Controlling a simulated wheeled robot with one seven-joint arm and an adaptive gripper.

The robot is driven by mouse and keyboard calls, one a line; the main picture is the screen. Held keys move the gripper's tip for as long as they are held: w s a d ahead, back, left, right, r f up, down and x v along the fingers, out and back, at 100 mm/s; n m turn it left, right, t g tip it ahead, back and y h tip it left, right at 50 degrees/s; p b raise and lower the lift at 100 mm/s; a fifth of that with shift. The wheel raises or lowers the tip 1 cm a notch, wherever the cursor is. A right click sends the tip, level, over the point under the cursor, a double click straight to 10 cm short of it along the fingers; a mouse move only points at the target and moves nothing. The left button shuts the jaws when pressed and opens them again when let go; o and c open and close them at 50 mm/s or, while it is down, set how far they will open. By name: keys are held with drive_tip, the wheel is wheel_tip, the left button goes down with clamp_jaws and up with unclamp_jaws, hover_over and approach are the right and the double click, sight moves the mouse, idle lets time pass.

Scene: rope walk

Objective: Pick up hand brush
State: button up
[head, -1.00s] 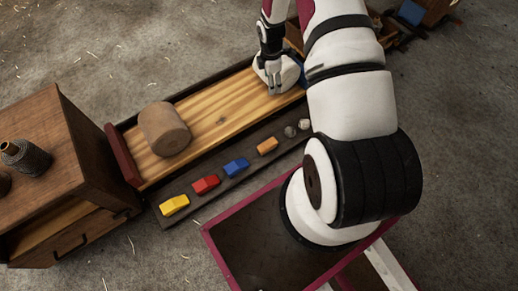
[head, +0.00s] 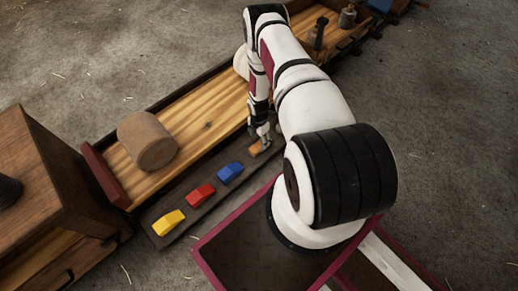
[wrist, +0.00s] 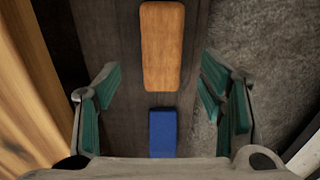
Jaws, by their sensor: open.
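A wooden, orange-brown piece with rounded ends (head: 259,147) lies on the dark narrow board (head: 189,180); it may be the hand brush, but no bristles show. It also shows in the wrist view, lengthwise at the top centre (wrist: 162,45). My gripper (head: 262,133) is close above it. In the wrist view my gripper (wrist: 160,82) is open and empty, with one green-padded finger on each side of the piece's line. A blue block (wrist: 163,132) lies nearer the palm, also between the fingers. In the head view my gripper partly covers the wooden piece.
Blue (head: 230,173), red (head: 200,195) and yellow (head: 168,222) blocks lie along the same board. A wooden cylinder (head: 147,140) rests on the light plank bed (head: 200,125) beside it. A wooden cabinet (head: 55,185) stands left. Open floor (head: 440,130) lies right.

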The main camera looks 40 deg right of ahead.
sight(259, 145)
drive_tip(key=shift+s+f+b, duration=0.15)
drive_tip(key=shift+f+b, duration=1.35)
drive_tip(key=shift+f, duration=1.9)
drive_tip(key=c, duration=1.4)
drive_tip(key=shift+c, duration=0.2)
drive_tip(key=shift+r, duration=0.15)
drive_tip(key=shift+r+p, duration=0.35)
drive_tip(key=shift+r, duration=0.1)
drive_tip(key=r+p, duration=0.1)
drive_tip(key=r, duration=0.2)
drive_tip(key=shift+s+p, duration=0.2)
drive_tip(key=shift+p, duration=0.2)
drive_tip(key=s+p, duration=0.4)
drive_tip(key=s, duration=1.1)
drive_tip(key=shift+s+d+r, duration=0.25)
drive_tip(key=shift+d+r, duration=0.15)
drive_tip(key=shift+r, duration=0.05)
